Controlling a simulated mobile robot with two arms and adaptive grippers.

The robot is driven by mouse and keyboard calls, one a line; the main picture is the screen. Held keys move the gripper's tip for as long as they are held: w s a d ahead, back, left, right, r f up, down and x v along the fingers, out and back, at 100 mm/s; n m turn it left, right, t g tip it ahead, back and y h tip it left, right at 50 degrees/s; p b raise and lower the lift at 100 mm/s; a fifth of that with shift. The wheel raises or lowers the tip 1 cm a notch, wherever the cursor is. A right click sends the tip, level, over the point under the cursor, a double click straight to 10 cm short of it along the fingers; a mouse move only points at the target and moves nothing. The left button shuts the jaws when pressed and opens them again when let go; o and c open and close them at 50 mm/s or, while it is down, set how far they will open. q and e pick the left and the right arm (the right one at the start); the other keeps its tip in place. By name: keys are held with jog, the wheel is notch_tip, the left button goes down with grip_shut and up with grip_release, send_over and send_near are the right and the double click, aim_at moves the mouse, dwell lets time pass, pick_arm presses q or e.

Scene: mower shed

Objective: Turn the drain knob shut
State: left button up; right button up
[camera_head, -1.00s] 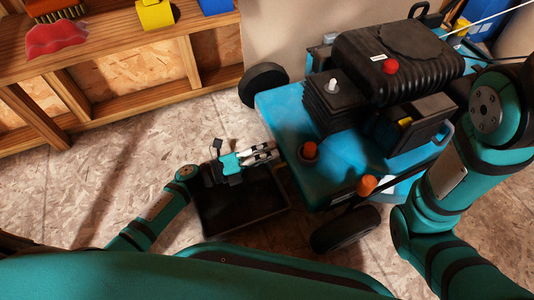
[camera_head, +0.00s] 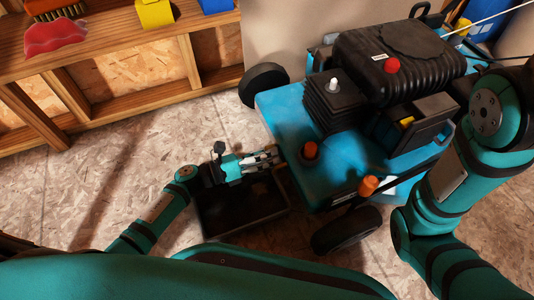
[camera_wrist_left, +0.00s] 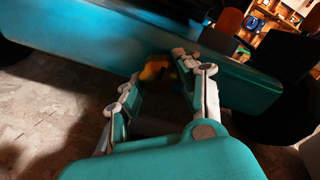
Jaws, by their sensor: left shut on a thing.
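The blue mower (camera_head: 275,120) stands at the centre right, with a black engine on top. My left gripper (camera_head: 276,158) is at the mower's near left side, low by the deck edge and above a black tray. In the left wrist view, my left gripper (camera_wrist_left: 160,70) is shut on a small yellow-orange knob (camera_wrist_left: 155,68) beside the blue deck wall (camera_wrist_left: 90,35). The fingers partly cover this drain knob, and its turn angle cannot be told. In the head view, the gripper hides it. My right arm comes in at the right; its gripper is out of view.
The black drain tray (camera_head: 240,217) lies on the floor under my left gripper. A wooden shelf (camera_head: 110,50) at the upper left holds a red cloth-like item (camera_head: 55,37), a brush and yellow and blue things. An orange cap (camera_head: 368,185) and wheel (camera_head: 343,230) are near the gripper's right.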

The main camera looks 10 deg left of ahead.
pick_arm(q)
jog(key=shift+f, duration=0.1)
dwell(0.3)
jog(key=o, duration=1.1)
jog(key=shift+o, duration=0.2)
